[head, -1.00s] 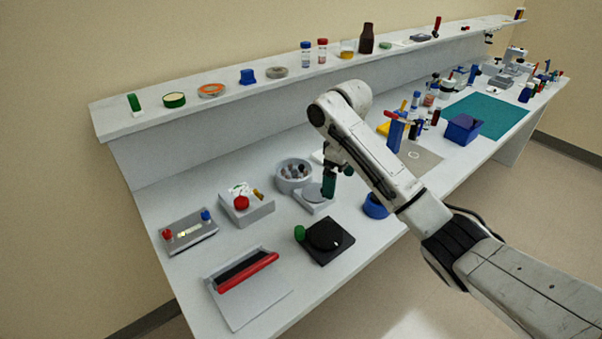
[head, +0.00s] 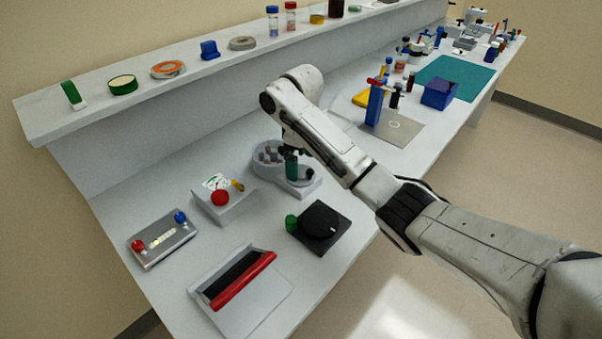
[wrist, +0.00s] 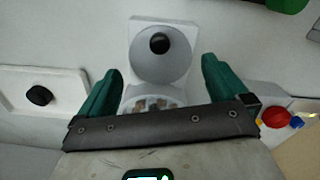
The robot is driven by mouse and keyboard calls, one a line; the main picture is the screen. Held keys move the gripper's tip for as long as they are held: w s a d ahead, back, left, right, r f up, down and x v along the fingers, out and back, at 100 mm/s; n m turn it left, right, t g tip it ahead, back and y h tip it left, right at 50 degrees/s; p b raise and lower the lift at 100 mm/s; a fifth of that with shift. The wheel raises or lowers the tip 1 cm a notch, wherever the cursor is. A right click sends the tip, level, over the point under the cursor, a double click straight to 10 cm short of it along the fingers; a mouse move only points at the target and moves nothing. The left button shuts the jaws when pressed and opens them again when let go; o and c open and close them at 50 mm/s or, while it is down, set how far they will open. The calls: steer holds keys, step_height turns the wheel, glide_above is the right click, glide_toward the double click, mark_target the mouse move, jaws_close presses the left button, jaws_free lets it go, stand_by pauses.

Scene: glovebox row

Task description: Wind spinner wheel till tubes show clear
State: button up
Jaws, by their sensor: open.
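The spinner is a pale grey unit with a round tub (head: 258,166) holding several tubes and a flat grey wheel (head: 302,178) beside it. In the wrist view the wheel (wrist: 145,66) carries a black knob (wrist: 160,43), and the tub (wrist: 176,97) is partly hidden behind my gripper's dark bar. My gripper (head: 291,167), with green fingers, points down over the spinner near the wheel. In the wrist view my gripper (wrist: 160,75) is open, its fingers either side of the spinner with nothing between them gripped. Whether the tubes look clear cannot be told.
A box with a red knob (head: 221,198) stands left of the spinner. A black square unit with a dial (head: 318,226) and a red-barred grey tray (head: 245,285) stand toward the front edge. A panel with red and blue knobs (head: 163,238) is far left. The shelf runs behind.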

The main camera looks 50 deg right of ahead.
mark_target(300, 175)
steer(key=shift+f, duration=1.65)
steer(key=shift+c, duration=0.4)
steer(key=c, duration=0.7)
steer(key=shift+s+r+m+p, duration=0.15)
steer(key=shift+m+p, duration=0.15)
steer(key=shift+p, duration=0.35)
steer(key=shift+a+r+m+p, duration=0.1)
steer(key=shift+m+p, duration=0.6)
steer(key=shift+p, duration=0.05)
steer(key=m+p, duration=0.2)
steer(key=shift+m, duration=0.3)
steer(key=m+p, duration=0.3)
steer(key=m, duration=0.1)
steer(key=shift+a, duration=0.1)
steer(key=shift+m+p, duration=0.55)
steer(key=shift+m, duration=1.15)
